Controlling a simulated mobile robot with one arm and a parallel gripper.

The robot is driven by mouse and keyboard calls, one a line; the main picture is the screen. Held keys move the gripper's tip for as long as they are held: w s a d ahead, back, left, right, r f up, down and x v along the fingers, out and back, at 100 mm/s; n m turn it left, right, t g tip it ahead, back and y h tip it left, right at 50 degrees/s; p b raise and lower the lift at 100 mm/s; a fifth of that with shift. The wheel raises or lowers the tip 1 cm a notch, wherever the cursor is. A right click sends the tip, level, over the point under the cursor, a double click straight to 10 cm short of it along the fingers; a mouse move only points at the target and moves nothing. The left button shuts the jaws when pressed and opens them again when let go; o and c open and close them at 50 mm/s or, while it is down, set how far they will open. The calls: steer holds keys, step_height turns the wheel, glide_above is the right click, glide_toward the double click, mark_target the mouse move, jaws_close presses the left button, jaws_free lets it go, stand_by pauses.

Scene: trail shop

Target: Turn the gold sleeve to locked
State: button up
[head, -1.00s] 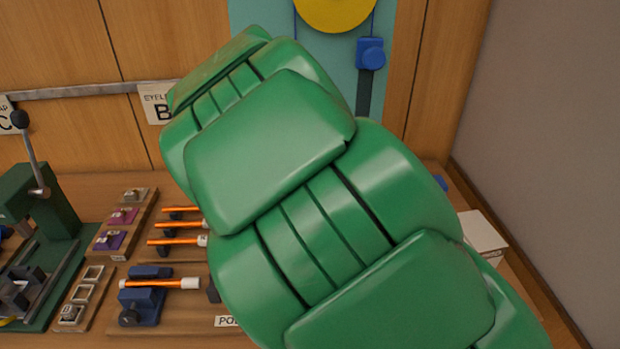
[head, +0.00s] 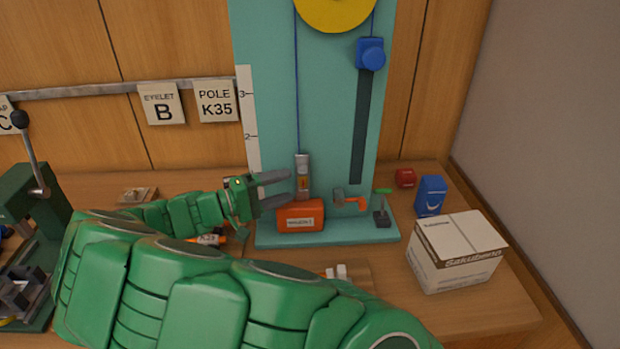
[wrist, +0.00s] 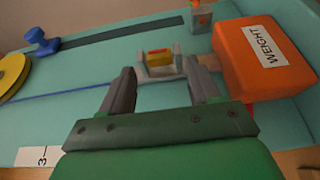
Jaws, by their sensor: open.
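The gold sleeve (wrist: 159,57) is a small yellow-gold piece seated in a pale grey fitting (wrist: 154,72) in the wrist view. In the head view the fitting (head: 302,163) hangs upright on a blue cord, above the orange block labelled weight (head: 300,213). The sleeve is too small there to read its position. My gripper (head: 287,187) is open and empty, pointing right just left of the fitting. In the wrist view its two fingers reach toward the fitting, one on each side of the sleeve, with no clear contact.
A teal board (head: 330,90) stands behind the fitting, with a ruler (head: 248,120) and a blue slider (head: 370,53). A small orange-handled part (head: 349,199) and green-topped part (head: 382,210) stand right of the weight. A white box (head: 456,252) is further right.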

mark_target(303, 180)
steer(key=shift+x, duration=3.9)
steer(key=c, duration=1)
steer(key=shift+s+m+g+h, duration=0.1)
steer(key=shift+m+g+h, duration=0.3)
steer(key=shift+m+g, duration=0.55)
steer(key=o, duration=1)
steer(key=shift+n, duration=0.25)
